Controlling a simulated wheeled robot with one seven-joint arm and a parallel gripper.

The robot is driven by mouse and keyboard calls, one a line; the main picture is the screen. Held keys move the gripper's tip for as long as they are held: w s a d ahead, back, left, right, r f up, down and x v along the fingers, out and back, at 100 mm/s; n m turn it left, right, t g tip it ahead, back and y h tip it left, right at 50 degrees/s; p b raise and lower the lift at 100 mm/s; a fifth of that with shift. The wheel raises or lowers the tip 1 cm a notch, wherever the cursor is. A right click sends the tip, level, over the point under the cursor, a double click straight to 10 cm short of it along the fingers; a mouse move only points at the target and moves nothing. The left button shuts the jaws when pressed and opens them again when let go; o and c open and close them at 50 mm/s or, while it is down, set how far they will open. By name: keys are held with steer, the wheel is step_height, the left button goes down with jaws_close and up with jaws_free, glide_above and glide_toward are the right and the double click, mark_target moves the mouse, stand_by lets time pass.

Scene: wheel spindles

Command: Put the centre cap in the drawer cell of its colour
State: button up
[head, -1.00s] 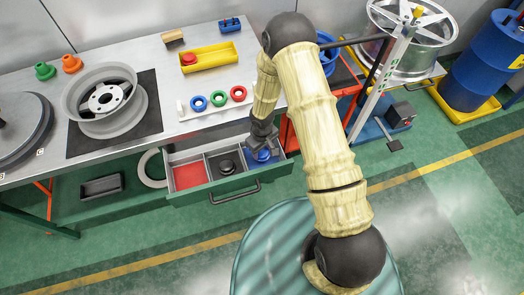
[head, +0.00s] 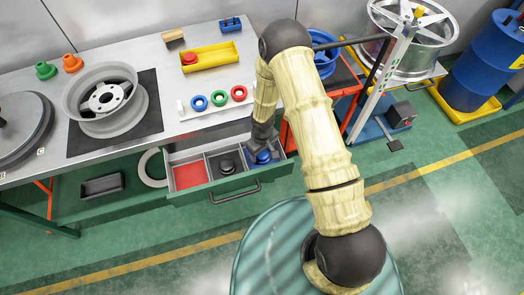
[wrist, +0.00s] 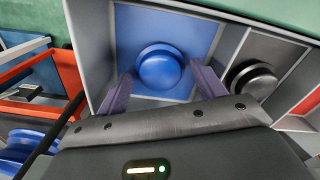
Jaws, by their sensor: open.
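The drawer (head: 232,191) under the bench is pulled out and has red, black and blue cells. A blue centre cap (wrist: 160,66) sits in the blue cell (wrist: 200,28); it also shows in the head view (head: 264,157). A black cap (wrist: 252,80) is in the middle black cell (head: 213,176). The red cell (head: 187,176) looks empty. My gripper (wrist: 160,92) is over the blue cell with its fingers apart, one on each side of the blue cap and clear of it. In the head view my gripper (head: 264,140) partly covers that cell.
On the bench are a yellow tray (head: 209,58) with a red cap (head: 189,57), a holder with blue, green and red rings (head: 219,98), and a wheel (head: 104,98) on a dark mat. A red cart (head: 340,85) stands close right of the drawer.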

mark_target(264, 154)
step_height(264, 154, up, 12)
stand_by(0.5)
steer(key=shift+s+a+r, duration=0.1)
stand_by(0.5)
steer(key=s+d+r+m+t, duration=0.1)
steer(key=s+d+r+m, duration=0.1)
steer(key=s+d+r, duration=0.2)
steer(key=s+d+r+m, duration=0.3)
steer(key=s+d+r, duration=0.1)
steer(key=r, duration=0.6)
steer(key=s+d+r+m+t, duration=0.1)
steer(key=s+d+r+m, duration=0.1)
steer(key=s+d+r, duration=0.2)
step_height(264, 154, up, 3)
steer(key=shift+d+r+m+t, duration=0.1)
steer(key=shift+d+m+t, duration=0.25)
steer(key=shift+d, duration=0.4)
